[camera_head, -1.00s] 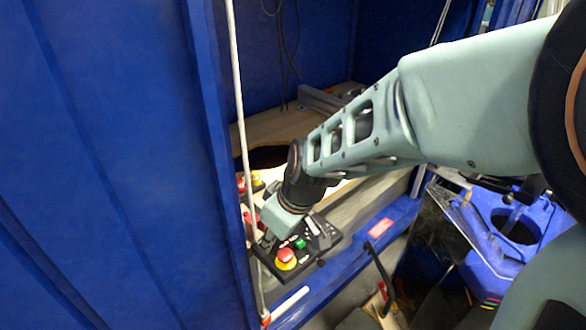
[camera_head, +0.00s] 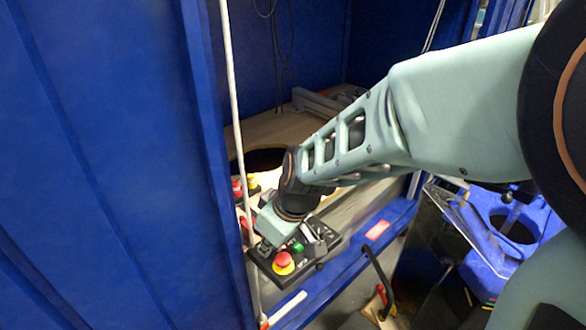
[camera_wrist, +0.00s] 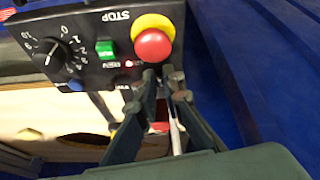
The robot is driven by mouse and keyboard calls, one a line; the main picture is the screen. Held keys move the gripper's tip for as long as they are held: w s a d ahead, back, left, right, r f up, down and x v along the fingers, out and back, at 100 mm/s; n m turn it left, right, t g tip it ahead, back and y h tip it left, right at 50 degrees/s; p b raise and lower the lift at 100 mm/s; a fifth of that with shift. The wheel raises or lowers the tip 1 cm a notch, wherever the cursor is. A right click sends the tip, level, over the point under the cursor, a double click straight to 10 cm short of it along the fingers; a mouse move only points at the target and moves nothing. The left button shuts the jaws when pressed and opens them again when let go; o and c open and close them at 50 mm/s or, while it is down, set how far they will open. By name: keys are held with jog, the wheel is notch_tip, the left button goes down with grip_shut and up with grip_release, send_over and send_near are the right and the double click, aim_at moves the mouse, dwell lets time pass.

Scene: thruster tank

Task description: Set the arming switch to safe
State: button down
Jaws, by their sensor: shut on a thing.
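The black control panel (camera_head: 300,266) sits at the front edge of the blue enclosure in the head view. In the wrist view the panel (camera_wrist: 85,28) fills the upper part, upside down. My gripper (camera_wrist: 163,78) is shut, its fingertips at the panel face close to the red stop button (camera_wrist: 152,45). The arming switch is hidden between the fingertips, so its position cannot be read. In the head view my gripper (camera_head: 262,247) is at the panel's left end, mostly covered by my wrist.
The panel also carries a green button (camera_wrist: 105,49) and a numbered black dial (camera_wrist: 48,55). A white vertical pole (camera_head: 235,110) stands close left of my wrist. A wooden deck (camera_head: 275,125) with a dark round opening lies behind.

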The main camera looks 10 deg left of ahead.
jog(key=shift+r, duration=0.1)
jog(key=shift+a+r+p, duration=0.1)
jog(key=shift+r+p, duration=0.15)
jog(key=shift+p, duration=0.95)
jog(key=g+h+p, duration=0.1)
jog(key=p, duration=0.2)
jog(key=shift+w+a, duration=0.15)
jog(key=shift+a, duration=0.05)
jog(key=h+p, duration=0.1)
jog(key=p, duration=0.1)
jog(key=g+h+p, duration=0.1)
jog(key=p, duration=0.1)
jog(key=shift+w+a+f, duration=0.1)
jog(key=shift+w+a, duration=0.2)
jog(key=shift+g, duration=0.3)
jog(key=shift+f, duration=0.1)
